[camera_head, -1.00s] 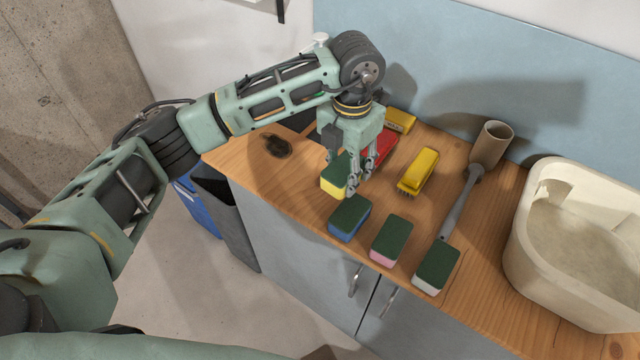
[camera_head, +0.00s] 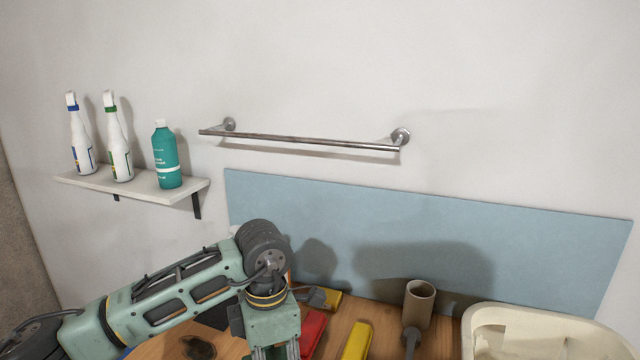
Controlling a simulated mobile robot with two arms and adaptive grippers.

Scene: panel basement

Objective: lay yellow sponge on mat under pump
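The yellow sponge is out of view below the lower edge of the picture. My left arm comes in from the left, and its gripper (camera_head: 272,350) points down over the wooden counter (camera_head: 375,312). Only the upper part of this gripper shows; its fingertips are cut off, so its hold cannot be seen. No mat and no pump are in view. My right gripper is not in view.
A red thing (camera_head: 313,330), a yellow brush (camera_head: 357,342) and a brown cup-like holder (camera_head: 418,303) are on the counter beside a cream basin (camera_head: 530,335). A wall shelf (camera_head: 135,186) holds two spray bottles and a teal bottle (camera_head: 166,155). A metal rail (camera_head: 300,139) is on the wall.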

